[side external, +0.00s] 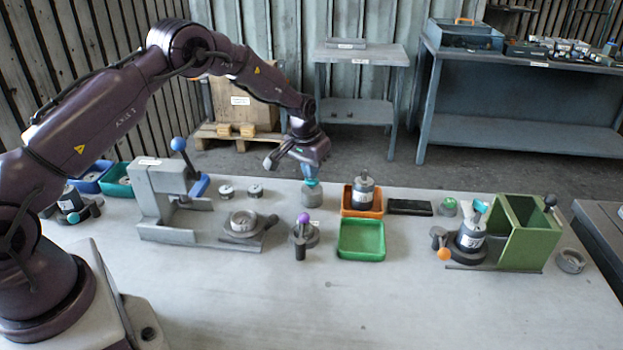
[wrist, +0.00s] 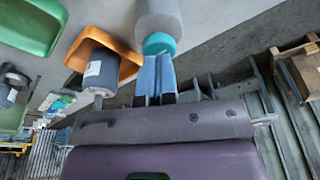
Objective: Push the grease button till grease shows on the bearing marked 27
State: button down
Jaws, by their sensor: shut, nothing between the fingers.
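My gripper (side external: 311,182) is shut and empty, pointing down over a grey cylinder (side external: 312,197) with a teal cap, probably the grease button. In the wrist view the blue fingertips (wrist: 156,66) lie together at the teal cap (wrist: 159,43) of this cylinder (wrist: 158,17). They look touching or very nearly so; I cannot tell whether the cap is pressed down. Ring-shaped parts that may be bearings include one in the grey press fixture (side external: 243,222) and a loose ring (side external: 571,261) at the far right. I cannot read the number 27 anywhere, and no grease is discernible.
An orange tray (side external: 362,212) with a labelled motor (side external: 363,190) stands close to the right of the cylinder. A green tray (side external: 361,241) is in front of it. The table front is clear.

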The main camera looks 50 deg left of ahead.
jog(key=shift+f, duration=1)
jog(key=shift+r, duration=1)
jog(key=shift+r, duration=3.05)
